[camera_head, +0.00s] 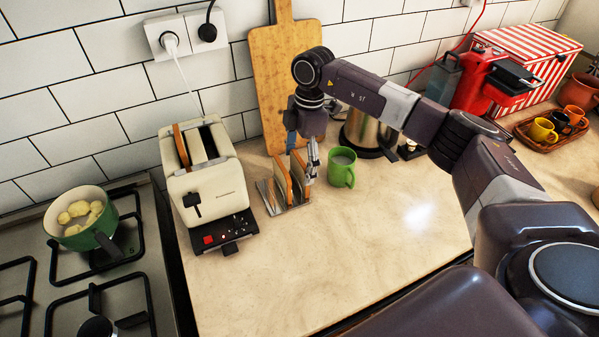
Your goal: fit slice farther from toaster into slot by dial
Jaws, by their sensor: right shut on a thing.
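The cream toaster (213,188) stands at the left of the counter, with a dark control panel at its front. A slice of bread (181,147) sticks up from its left slot; its right slot looks empty. A metal rack (271,203) right of the toaster holds two upright slices. The slice nearer the toaster (282,184) stands at the left in it. My right gripper (302,158) reaches down from above and is shut on the slice farther from the toaster (298,176), which is still at the rack. My left gripper is not in view.
A green mug (342,168) stands close to the right of the rack. A wooden board (280,75) leans on the wall behind. A metal kettle (367,135) is behind the mug. A green pot (82,220) sits on the stove at left. The front counter is clear.

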